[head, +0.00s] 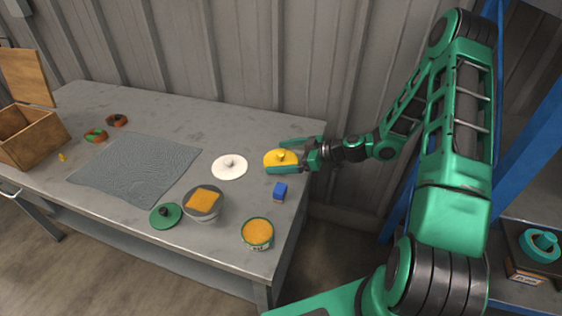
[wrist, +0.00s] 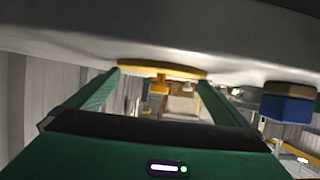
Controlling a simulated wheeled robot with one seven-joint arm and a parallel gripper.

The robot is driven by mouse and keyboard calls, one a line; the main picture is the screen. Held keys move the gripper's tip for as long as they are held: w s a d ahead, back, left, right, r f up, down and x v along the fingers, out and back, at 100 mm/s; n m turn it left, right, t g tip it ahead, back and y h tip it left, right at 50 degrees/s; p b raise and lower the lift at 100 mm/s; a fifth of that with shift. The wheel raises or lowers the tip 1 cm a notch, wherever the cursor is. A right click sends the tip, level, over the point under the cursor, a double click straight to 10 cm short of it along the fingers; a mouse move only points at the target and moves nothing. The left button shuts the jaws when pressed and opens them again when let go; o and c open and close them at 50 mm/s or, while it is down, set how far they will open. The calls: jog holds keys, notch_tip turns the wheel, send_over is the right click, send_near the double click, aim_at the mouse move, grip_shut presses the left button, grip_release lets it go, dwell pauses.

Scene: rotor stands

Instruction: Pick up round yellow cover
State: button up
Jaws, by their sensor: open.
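The round yellow cover (head: 276,160) lies flat near the right end of the grey table, knob up. It also shows in the wrist view (wrist: 140,67), where the picture is upside down and its knob points downward. My gripper (head: 281,156) reaches in from the right, low over the table, with one green finger on each side of the cover's knob. The fingers are open. In the wrist view the knob stands between the fingers with gaps on both sides. Whether the fingers touch the cover's disc is unclear.
A blue block (head: 280,191) lies just in front of the cover, and a white round cover (head: 230,166) to its left. An orange-topped tin (head: 257,233), a grey bowl (head: 203,205) and a green lid (head: 165,216) stand nearer the front edge. A corrugated wall (head: 230,60) rises behind.

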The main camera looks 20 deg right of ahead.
jog(key=shift+w+a, duration=0.1)
jog(key=shift+a, duration=0.05)
jog(key=shift+c, duration=0.3)
jog(key=c, duration=0.8)
jog(key=shift+c, duration=0.2)
